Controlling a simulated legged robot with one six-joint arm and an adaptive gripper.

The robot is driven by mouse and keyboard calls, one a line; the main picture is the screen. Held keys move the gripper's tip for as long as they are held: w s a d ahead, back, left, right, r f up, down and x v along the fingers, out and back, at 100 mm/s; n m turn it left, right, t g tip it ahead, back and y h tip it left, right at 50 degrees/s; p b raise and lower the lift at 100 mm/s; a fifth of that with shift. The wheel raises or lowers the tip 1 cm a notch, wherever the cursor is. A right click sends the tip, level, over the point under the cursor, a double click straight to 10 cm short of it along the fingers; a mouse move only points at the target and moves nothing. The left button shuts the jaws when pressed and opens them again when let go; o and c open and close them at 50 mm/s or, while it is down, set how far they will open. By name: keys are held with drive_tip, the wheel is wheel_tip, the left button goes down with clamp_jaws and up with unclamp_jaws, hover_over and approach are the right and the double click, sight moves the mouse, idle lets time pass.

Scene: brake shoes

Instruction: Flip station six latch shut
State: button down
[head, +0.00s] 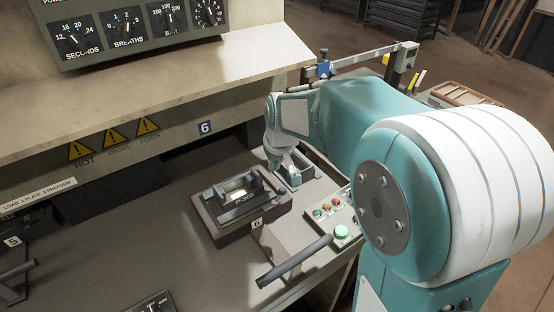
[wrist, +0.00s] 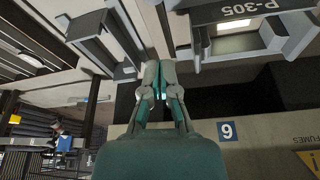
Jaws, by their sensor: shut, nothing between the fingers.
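The station six fixture (head: 222,222) is a dark block with a bright plate in it, marked with a small 6 tag, on the grey bench. A dark-handled lever (head: 295,262) sticks out in front of and right of it; I cannot tell for sure whether this is the latch. My gripper (head: 290,170) is shut and empty, low beside the fixture's back right corner. In the wrist view my gripper (wrist: 158,72) has its fingertips together between a grey channel-shaped bracket (wrist: 88,42) and the fixture marked P-305 (wrist: 225,14). Whether the fingertips touch either is unclear.
A control box (head: 341,231) with coloured buttons sits right of the fixture. Station five's lever (head: 18,272) is at left. Bare bench lies between stations.

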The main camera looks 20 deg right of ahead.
drive_tip(key=x, duration=0.5)
drive_tip(key=shift+d, duration=0.1)
drive_tip(key=shift+s+d+r, duration=0.1)
drive_tip(key=shift+s+r, duration=0.1)
drive_tip(key=shift+s, duration=0.8)
drive_tip(key=shift+s+d+r, duration=0.15)
drive_tip(key=shift+s+r, duration=0.05)
drive_tip(key=shift+s, duration=0.75)
